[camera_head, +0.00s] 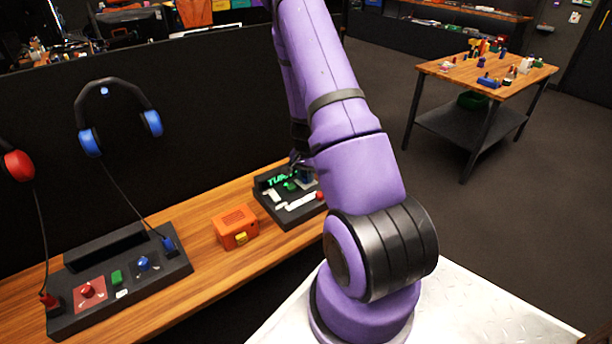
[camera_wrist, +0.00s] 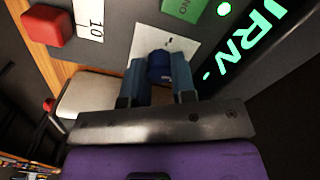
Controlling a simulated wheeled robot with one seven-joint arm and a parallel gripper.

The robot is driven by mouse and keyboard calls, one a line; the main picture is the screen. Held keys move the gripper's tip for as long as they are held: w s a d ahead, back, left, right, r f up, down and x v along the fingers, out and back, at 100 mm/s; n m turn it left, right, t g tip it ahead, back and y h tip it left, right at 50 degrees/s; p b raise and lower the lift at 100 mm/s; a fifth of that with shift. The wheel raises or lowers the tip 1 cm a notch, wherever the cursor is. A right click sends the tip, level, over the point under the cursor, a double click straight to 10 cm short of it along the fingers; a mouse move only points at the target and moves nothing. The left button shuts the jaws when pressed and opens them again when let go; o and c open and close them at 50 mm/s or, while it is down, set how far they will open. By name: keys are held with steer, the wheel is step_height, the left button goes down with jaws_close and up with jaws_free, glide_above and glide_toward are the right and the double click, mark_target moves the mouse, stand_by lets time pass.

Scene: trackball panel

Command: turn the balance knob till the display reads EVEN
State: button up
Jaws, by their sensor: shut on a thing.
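The black panel (camera_head: 268,207) lies on the wooden bench, partly hidden by my arm. Its display (camera_head: 277,181) shows green letters beginning "TU"; the wrist view shows "URN" on it (camera_wrist: 256,40), cut off at the edge. A blue knob (camera_wrist: 159,68) stands on a white marked plate (camera_wrist: 177,44). My gripper (camera_wrist: 160,72) is shut on the blue knob, one blue-grey finger on each side. Any label naming the knob is not readable, and most of the plate's marks are hidden. In the head view the gripper is mostly hidden behind my arm.
Beside the knob are a green button (camera_wrist: 184,8), a lit green lamp (camera_wrist: 225,9) and a red block (camera_wrist: 47,25) near a strip marked "10". An orange box (camera_head: 235,228) and another panel (camera_head: 180,265) with headphone cords stand to the left on the bench.

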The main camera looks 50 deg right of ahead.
steer(key=shift+m, duration=1)
steer(key=o, duration=0.9)
step_height(320, 180, up, 11)
steer(key=shift+f, duration=0.1)
